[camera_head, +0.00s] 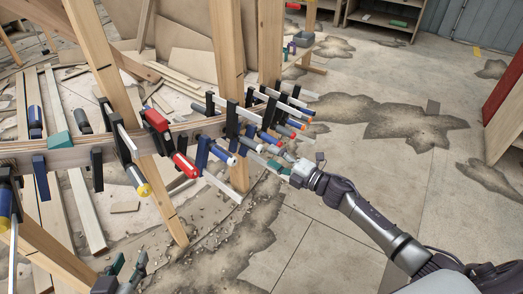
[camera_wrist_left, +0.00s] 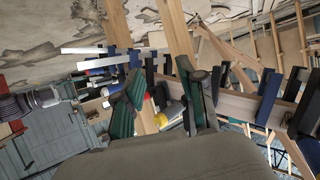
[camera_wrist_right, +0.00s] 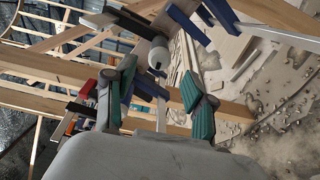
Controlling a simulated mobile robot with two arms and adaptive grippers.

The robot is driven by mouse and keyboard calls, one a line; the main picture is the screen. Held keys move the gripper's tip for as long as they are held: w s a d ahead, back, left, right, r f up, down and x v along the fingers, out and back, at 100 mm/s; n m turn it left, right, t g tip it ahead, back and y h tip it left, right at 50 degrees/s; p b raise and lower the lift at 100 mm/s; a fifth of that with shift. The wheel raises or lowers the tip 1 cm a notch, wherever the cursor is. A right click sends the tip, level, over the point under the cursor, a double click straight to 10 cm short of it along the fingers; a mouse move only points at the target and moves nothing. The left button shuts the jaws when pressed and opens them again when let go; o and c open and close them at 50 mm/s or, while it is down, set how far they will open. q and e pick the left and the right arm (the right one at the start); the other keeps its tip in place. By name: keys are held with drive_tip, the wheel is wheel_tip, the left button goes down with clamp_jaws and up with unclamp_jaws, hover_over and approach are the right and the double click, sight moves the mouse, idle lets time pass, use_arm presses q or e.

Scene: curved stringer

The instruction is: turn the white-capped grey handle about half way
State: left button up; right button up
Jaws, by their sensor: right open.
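A white-capped grey handle (camera_wrist_right: 158,59) shows in the right wrist view, its round white end facing the camera. It sits between the spread fingers of my right gripper (camera_wrist_right: 160,92), beyond their tips, and I see no finger touching it. In the head view my right gripper (camera_head: 279,165) is at the right end of the clamp row, where the crowded handles make the grey one hard to single out. My left gripper (camera_head: 128,264) is low at the left of the head view. In the left wrist view its fingers (camera_wrist_left: 157,95) are apart and nothing is gripped.
A curved wooden stringer (camera_head: 70,156) bears several clamps, with a red handle (camera_head: 184,163) and a blue one (camera_head: 222,153) near the middle. Wooden posts (camera_head: 231,60) stand close by. Floor (camera_head: 330,250) in front and to the right is clear.

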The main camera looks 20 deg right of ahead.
drive_tip(key=v, duration=0.4)
drive_tip(key=shift+s+d, duration=0.1)
drive_tip(key=shift+s, duration=0.05)
drive_tip(key=shift+s, duration=0.1)
use_arm(q)
drive_tip(key=shift+s+a+f+g, duration=0.3)
drive_tip(key=shift+s+f+g, duration=0.25)
drive_tip(key=shift+f+g, duration=0.1)
use_arm(e)
drive_tip(key=shift+s+d, duration=0.4)
drive_tip(key=shift+s, duration=0.15)
